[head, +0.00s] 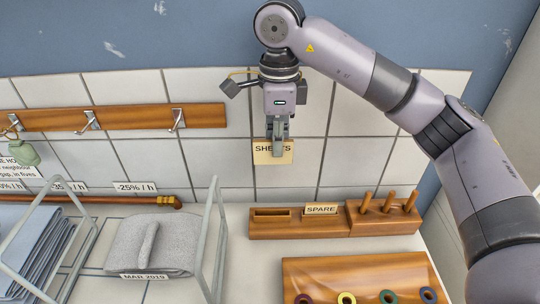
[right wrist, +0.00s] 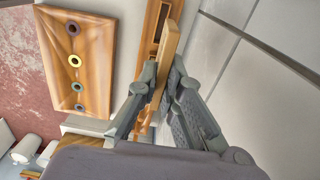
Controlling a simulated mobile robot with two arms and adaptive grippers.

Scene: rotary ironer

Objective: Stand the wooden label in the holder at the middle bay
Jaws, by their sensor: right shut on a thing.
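My right gripper (head: 278,148) is shut on the wooden label (head: 262,154), a pale plate whose partly covered lettering looks like "SHEETS". It hangs in front of the tiled wall, above the wooden block. In the right wrist view the label (right wrist: 174,48) stands edge-on between the two fingertips (right wrist: 166,82). A wooden block (head: 300,228) below has an empty slot (head: 272,213) at its left and a "SPARE" label (head: 321,209) standing in it. I cannot tell which holder belongs to the middle bay. My left gripper is not in view.
Wire dividers (head: 214,235) stand around a folded grey towel (head: 175,248) with a "MAR 2019" tag (head: 145,276). Blue cloths (head: 35,240) lie at left. Wooden pegs (head: 388,202) stand right of the block; a board (head: 330,270) with coloured rings lies in front.

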